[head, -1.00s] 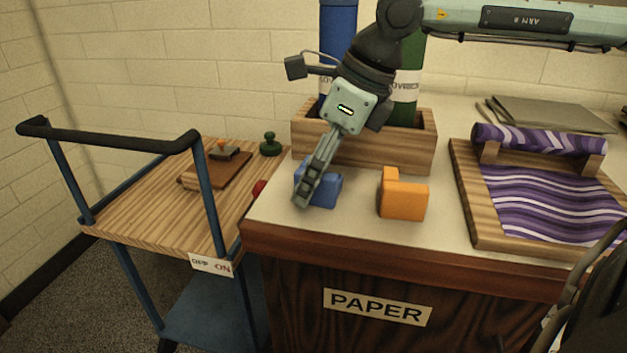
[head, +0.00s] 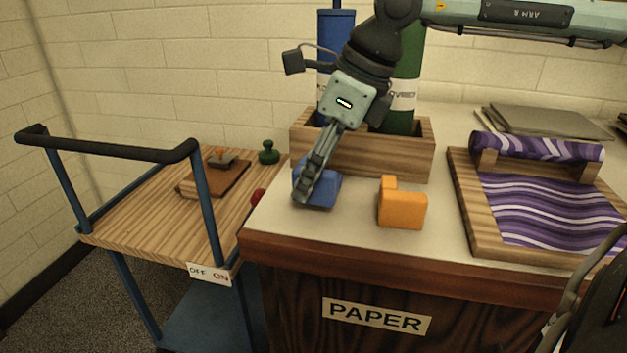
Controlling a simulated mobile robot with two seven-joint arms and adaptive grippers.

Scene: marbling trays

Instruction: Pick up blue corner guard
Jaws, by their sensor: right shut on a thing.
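The blue corner guard (head: 326,189) sits on the pale top of the paper counter, near its left end. My right gripper (head: 304,196) reaches down over it from above, and its fingers are shut on the guard, hiding part of its left side. The guard appears to be still at counter level; I cannot tell whether it touches the surface. My left gripper is not in the head view.
An orange corner guard (head: 402,204) stands just to the right. A wooden box (head: 380,153) with blue and green rolls is close behind. A wooden frame (head: 468,213) with purple marbled paper lies farther right. A trolley (head: 140,220) adjoins the counter's left edge.

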